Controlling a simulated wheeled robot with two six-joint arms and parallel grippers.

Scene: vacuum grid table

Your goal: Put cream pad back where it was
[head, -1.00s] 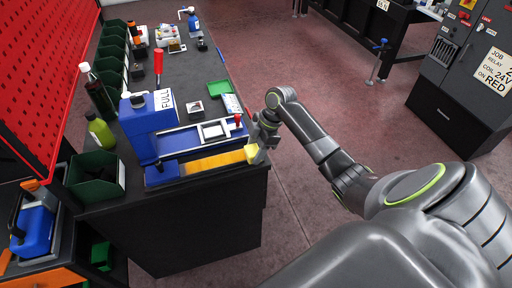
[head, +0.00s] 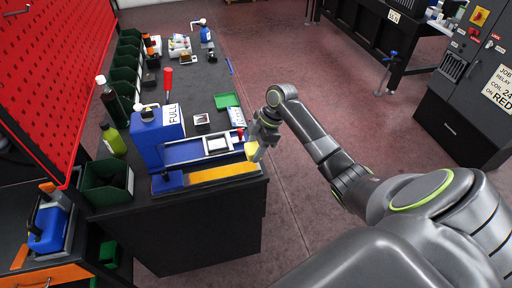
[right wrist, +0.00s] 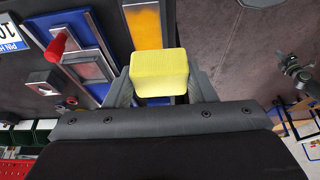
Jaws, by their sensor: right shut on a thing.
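The cream pad (right wrist: 160,73) shows pale yellow in the right wrist view, between the two fingers of my right gripper (right wrist: 160,90). In the head view the pad (head: 251,150) is at the right end of the orange strip on the blue fixture (head: 172,183), near the bench edge. My right gripper (head: 262,148) is shut on it there. I cannot tell whether the pad touches the fixture. The orange strip (head: 215,174) looks bare left of the pad. My left gripper is not in view.
A blue block marked FULL (head: 158,138) stands at the fixture's left. A framed plate (head: 217,144) and a red knob (head: 240,131) lie just behind the strip. Green bins (head: 108,182) and bottles (head: 113,138) line the left side. Open floor lies right of the bench.

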